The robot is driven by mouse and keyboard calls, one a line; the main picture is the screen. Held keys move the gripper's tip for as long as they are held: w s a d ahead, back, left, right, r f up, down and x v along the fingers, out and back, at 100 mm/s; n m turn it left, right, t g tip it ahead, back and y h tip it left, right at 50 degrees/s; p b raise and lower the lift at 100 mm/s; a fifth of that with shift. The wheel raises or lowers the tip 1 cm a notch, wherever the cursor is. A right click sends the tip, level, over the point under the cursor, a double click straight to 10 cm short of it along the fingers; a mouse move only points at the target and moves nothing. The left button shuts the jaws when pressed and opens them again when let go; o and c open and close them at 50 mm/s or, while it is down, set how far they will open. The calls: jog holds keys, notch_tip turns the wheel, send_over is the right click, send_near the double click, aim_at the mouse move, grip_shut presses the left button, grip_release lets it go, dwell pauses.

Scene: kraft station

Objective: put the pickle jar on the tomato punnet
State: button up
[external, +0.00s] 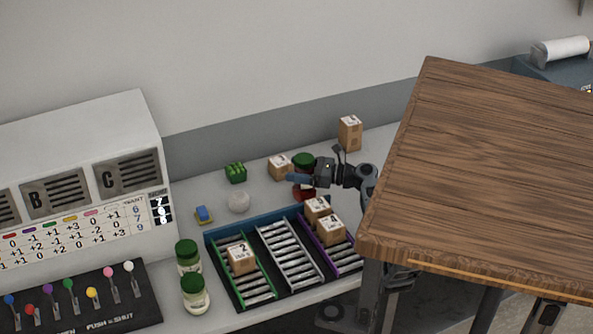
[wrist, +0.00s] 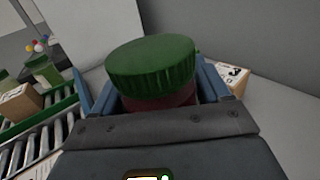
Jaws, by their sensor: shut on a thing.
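My gripper (external: 304,179) is shut on a jar with a ribbed green lid (external: 303,159) and dark red contents, at the back of the counter. In the wrist view the green lid (wrist: 152,66) rises upright between my blue fingers, with a strip of red body below. Two other green-lidded jars (external: 188,257) (external: 195,294) with pale contents stand at the front left. A small green punnet-like block (external: 235,173) sits left of my gripper; I cannot make out tomatoes in it.
A blue-edged tray (external: 209,250) with roller lanes holds several numbered cartons (external: 241,258). A wooden table (external: 490,160) is right.

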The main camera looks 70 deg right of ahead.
jog(key=shift+f, duration=0.1)
jog(key=o, duration=1.4)
jog(key=shift+f, duration=0.1)
jog(key=s, duration=0.4)
jog(key=s+d+b, duration=0.1)
jog(key=s, duration=0.3)
jog(key=s+d, duration=0.1)
jog(key=s, duration=0.3)
